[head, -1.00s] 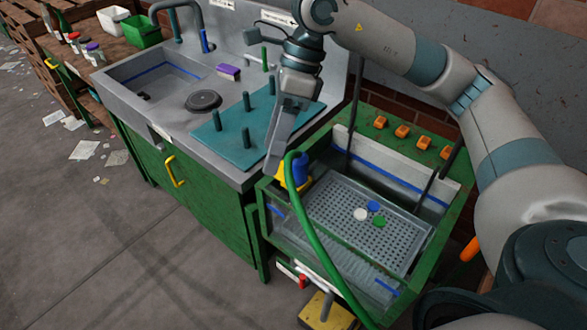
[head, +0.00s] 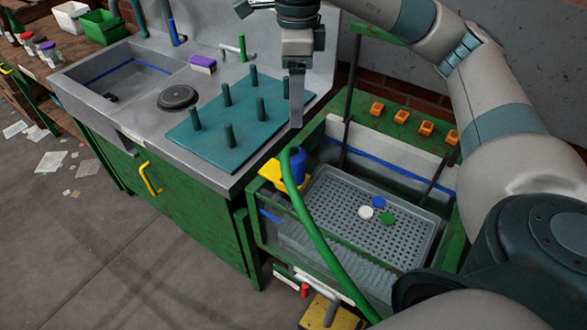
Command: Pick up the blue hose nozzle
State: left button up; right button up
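The blue hose nozzle (head: 298,162) sits upright in a yellow holder (head: 270,171) at the left corner of the green-framed wash tank. The green hose (head: 318,232) curves over in front of it and hides part of it. My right gripper (head: 297,122) comes from above and points down, just above the nozzle in the picture. Its fingers overlap from this side, so I cannot tell whether they are open; nothing shows held in them. My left gripper is not in view.
The wash tank holds a perforated grey tray (head: 345,200) with white, blue and green discs. Orange blocks (head: 402,116) line its back ledge. To the left, a teal peg board (head: 190,138) with upright pegs lies on the metal sink counter, near a purple-topped block (head: 203,64).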

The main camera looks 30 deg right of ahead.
jog(key=shift+f, duration=1.2)
jog(key=p, duration=0.1)
send_over(296, 149)
notch_tip(296, 149, down, 7)
jog(key=shift+r, duration=0.2)
notch_tip(296, 149, down, 3)
jog(key=shift+r+p, duration=0.1)
jog(key=shift+p, duration=0.3)
jog(key=shift+f, duration=0.2)
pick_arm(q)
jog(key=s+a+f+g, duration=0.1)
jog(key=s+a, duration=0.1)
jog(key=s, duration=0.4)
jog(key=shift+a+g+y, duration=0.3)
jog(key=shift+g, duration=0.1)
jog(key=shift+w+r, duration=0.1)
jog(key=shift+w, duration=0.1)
